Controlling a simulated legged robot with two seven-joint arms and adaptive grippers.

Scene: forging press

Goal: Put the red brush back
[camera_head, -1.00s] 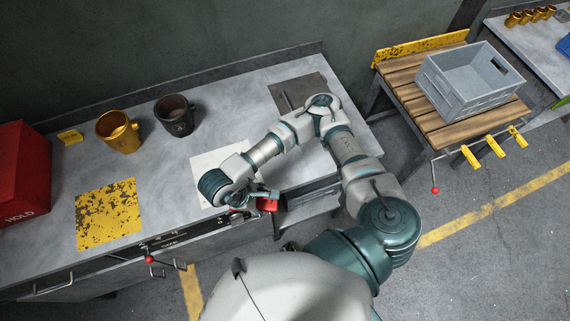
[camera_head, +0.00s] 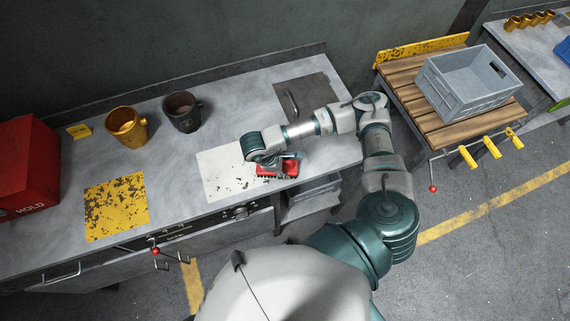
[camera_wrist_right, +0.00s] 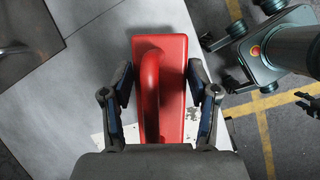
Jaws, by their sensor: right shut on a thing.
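The red brush (camera_head: 274,171) is at the right part of the white speckled sheet, near the front edge of the grey bench. My right gripper (camera_head: 276,162) is over it and hides part of it in the head view. In the right wrist view, the red brush (camera_wrist_right: 172,88) fills the middle, with its raised handle between the fingers of my right gripper (camera_wrist_right: 160,98), which is shut on it. Whether the brush touches the sheet or hangs just above it, I cannot tell.
The white sheet (camera_head: 222,172) has dark specks. A metal plate with a handle (camera_head: 302,97) lies behind. A grey crate (camera_head: 470,85) is right.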

